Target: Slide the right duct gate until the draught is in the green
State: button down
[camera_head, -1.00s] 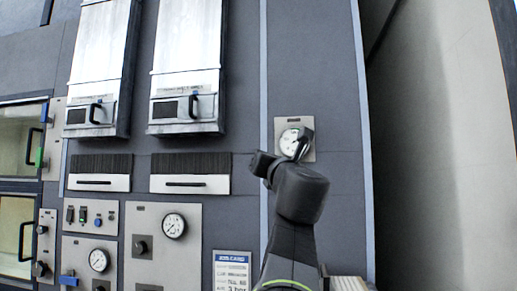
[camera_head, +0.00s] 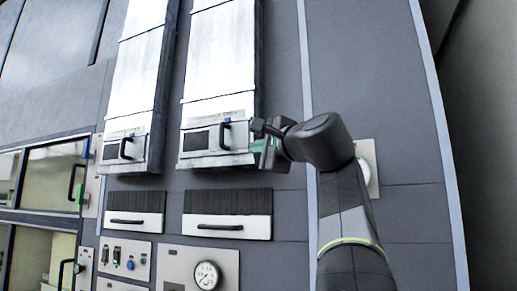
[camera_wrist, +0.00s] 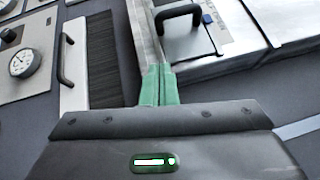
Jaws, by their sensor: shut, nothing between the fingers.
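The right duct gate (camera_head: 218,139) is a pale plate with a dark window and an upright black handle (camera_head: 226,135), at the foot of the right metal duct. The handle also shows in the wrist view (camera_wrist: 181,20). My gripper (camera_head: 262,150), with green on its fingers, is just right of the gate in the head view, apart from the handle. In the wrist view my gripper (camera_wrist: 158,82) is shut and empty, left of and below the handle. A round gauge (camera_head: 367,165) on the right wall is mostly hidden behind my arm, so its needle is not readable.
The left duct gate (camera_head: 124,148) has a similar handle. Below the gates are brush-topped panels with bar handles (camera_head: 220,227). A dial gauge (camera_head: 206,275) sits lower down. Glass-fronted doors (camera_head: 50,170) are at the left.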

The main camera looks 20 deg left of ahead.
aim_at(237, 146)
jog(key=w+a, duration=0.1)
jog(key=a, duration=0.1)
jog(key=w+a+r+p, duration=0.1)
jog(key=a, duration=0.1)
jog(key=w+a+p, duration=0.1)
jog(key=a, duration=0.1)
jog(key=shift+r, duration=0.2)
jog(key=shift+s+a+p, duration=0.15)
jog(key=shift+a+p, duration=0.15)
jog(key=shift+a, duration=0.35)
jog(key=shift+a, duration=0.15)
